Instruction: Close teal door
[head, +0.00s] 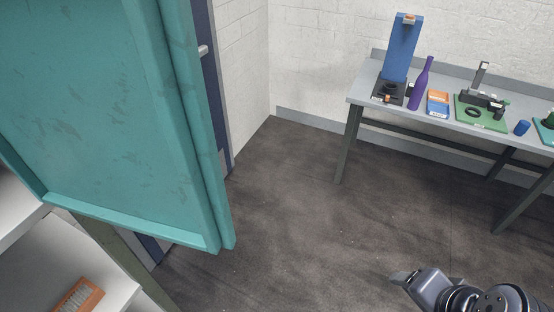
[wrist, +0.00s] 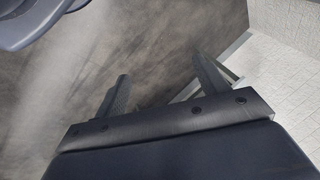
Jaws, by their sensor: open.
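The teal door (head: 95,110) fills the upper left of the head view. It stands open, jutting out from a pale cabinet with shelves (head: 45,255). Its hinge side and any handle are not clear from here. My gripper shows at the lower right of the head view (head: 400,277), over bare floor and well to the right of the door, not touching it. In the wrist view its two fingers (wrist: 161,70) are apart with nothing between them. The wrist view shows floor and a white wall, but no teal door.
An orange brush (head: 78,296) lies on a cabinet shelf. A dark blue door (head: 211,90) is behind the teal one. Floor between is clear.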

